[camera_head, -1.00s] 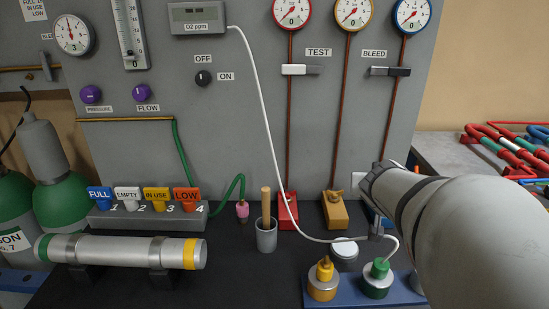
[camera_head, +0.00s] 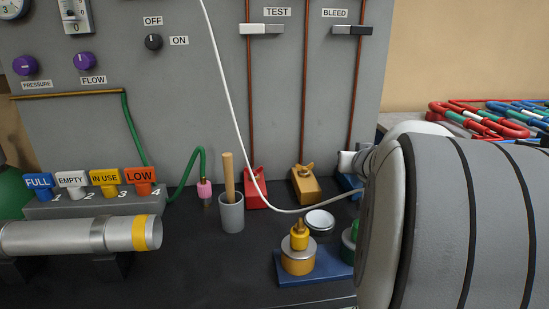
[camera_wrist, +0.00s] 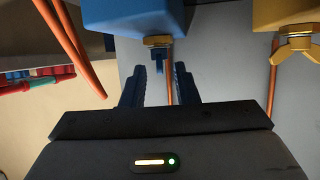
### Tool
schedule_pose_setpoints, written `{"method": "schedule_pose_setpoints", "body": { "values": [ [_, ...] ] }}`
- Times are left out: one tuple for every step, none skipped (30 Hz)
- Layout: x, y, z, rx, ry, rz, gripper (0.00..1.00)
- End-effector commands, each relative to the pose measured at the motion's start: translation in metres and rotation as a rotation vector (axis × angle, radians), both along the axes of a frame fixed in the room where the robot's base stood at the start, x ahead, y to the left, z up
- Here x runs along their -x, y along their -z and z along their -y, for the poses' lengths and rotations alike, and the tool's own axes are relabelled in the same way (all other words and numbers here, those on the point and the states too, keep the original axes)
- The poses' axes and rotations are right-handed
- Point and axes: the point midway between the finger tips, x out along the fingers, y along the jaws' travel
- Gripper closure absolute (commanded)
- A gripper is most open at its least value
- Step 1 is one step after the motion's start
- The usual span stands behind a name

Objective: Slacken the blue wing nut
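The blue wing nut (camera_wrist: 157,59) shows in the wrist view, seen edge-on below a brass collar on the blue block (camera_wrist: 135,14). My gripper (camera_wrist: 160,75) is open. Its two dark blue fingers stand on either side of the wing nut, with a gap to it on both sides. I cannot tell whether the fingertips reach it in depth. In the head view only a sliver of the blue block (camera_head: 349,184) shows.
The yellow block (camera_head: 305,188) with its yellow wing nut (camera_wrist: 300,45) stands beside the blue one, then the red block (camera_head: 255,190). Orange rods (camera_wrist: 272,78) run close by. A white hose (camera_head: 240,120) hangs across the panel. A blue tray (camera_head: 310,270) holds fittings.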

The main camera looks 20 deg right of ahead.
Motion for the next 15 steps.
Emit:
{"method": "schedule_pose_setpoints", "body": {
  "values": [
    [-0.0035,0.0041,0.0016,0.0,0.0,-0.001,0.73],
    [-0.0048,0.0041,0.0022,0.0,0.0,-0.001,0.73],
    [-0.0062,0.0039,0.0029,0.001,0.0,0.0,0.73],
    [-0.0069,0.0037,0.0032,0.001,0.0,0.0,0.73],
    [-0.0073,0.0035,0.0034,0.001,0.0,0.0,0.73],
    [-0.0075,0.0032,0.0035,0.001,0.001,-0.001,0.73],
    [-0.0076,0.003,0.0035,0.001,0.001,-0.001,0.73],
    [-0.0075,0.0029,0.0035,0.001,0.001,-0.001,0.73],
    [-0.0075,0.0029,0.0035,0.001,0.001,-0.001,0.73],
    [-0.0074,0.0028,0.0033,0.001,0.001,-0.001,0.73],
    [-0.0074,0.0029,0.0033,0.001,0.001,-0.001,0.73],
    [-0.0074,0.0029,0.0033,0.001,0.001,-0.001,0.75],
    [-0.0074,0.0029,0.0033,0.001,0.001,-0.001,0.78],
    [-0.0074,0.003,0.0033,0.001,0.001,-0.001,0.8],
    [-0.0073,0.003,0.0033,0.001,0.0,0.0,0.83]
  ]
}}
